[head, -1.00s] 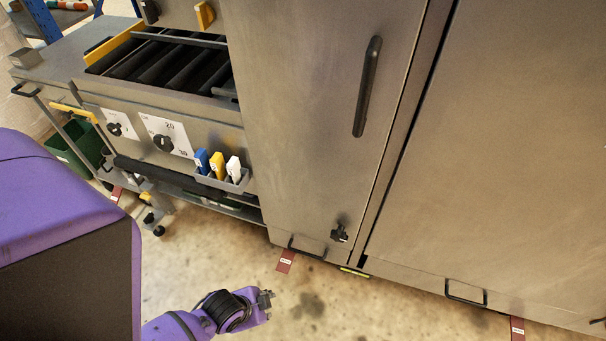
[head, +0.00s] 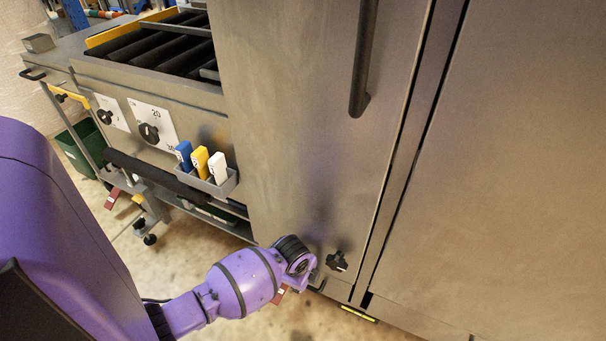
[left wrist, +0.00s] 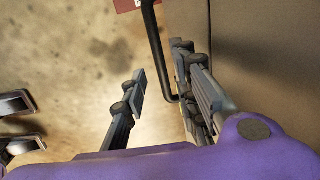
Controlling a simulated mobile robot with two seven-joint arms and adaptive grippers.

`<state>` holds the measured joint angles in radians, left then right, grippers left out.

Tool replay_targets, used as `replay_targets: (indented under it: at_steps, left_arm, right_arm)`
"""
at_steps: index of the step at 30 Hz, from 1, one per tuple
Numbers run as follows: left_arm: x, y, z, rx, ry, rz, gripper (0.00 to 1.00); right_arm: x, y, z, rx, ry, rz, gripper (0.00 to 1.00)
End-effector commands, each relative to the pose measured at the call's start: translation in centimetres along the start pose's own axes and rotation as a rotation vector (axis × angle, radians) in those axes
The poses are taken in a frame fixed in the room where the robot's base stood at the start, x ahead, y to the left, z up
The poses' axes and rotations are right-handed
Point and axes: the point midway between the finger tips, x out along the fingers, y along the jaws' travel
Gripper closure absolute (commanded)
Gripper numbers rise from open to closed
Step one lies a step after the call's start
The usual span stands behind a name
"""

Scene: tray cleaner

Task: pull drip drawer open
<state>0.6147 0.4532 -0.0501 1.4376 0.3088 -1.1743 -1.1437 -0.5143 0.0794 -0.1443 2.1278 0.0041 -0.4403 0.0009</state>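The drip drawer's black bar handle (head: 318,286) shows low on the steel cabinet in the head view, mostly hidden by my left wrist. In the left wrist view a black bar handle (left wrist: 156,42) runs down from the top edge and bends at its lower end. My left gripper (left wrist: 160,66) is open, with its fingers on either side of the handle in the picture. I cannot tell whether either finger touches it. In the head view my left arm reaches to the cabinet's foot and its fingers are hidden. My right gripper is not in view.
A long door handle (head: 364,60) is above. A small bin (head: 213,184) with coloured tags hangs on the grill unit at left. Bare floor lies below.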

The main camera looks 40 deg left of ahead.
Motion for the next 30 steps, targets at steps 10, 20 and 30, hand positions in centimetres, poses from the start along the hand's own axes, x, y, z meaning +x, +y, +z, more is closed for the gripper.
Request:
replay_targets:
  at_steps: [10,20,30]
  left_arm:
    - [1.74,-0.05,0.04,-0.001,0.0,-0.002,0.73]
    - [1.71,-0.01,0.04,-0.001,0.0,-0.001,1.0]
    - [1.73,0.11,0.05,-0.001,-0.001,0.001,1.0]
  right_arm:
    - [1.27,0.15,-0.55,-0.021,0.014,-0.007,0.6]
    - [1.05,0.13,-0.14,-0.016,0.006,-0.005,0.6]
    - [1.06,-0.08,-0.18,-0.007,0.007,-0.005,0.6]
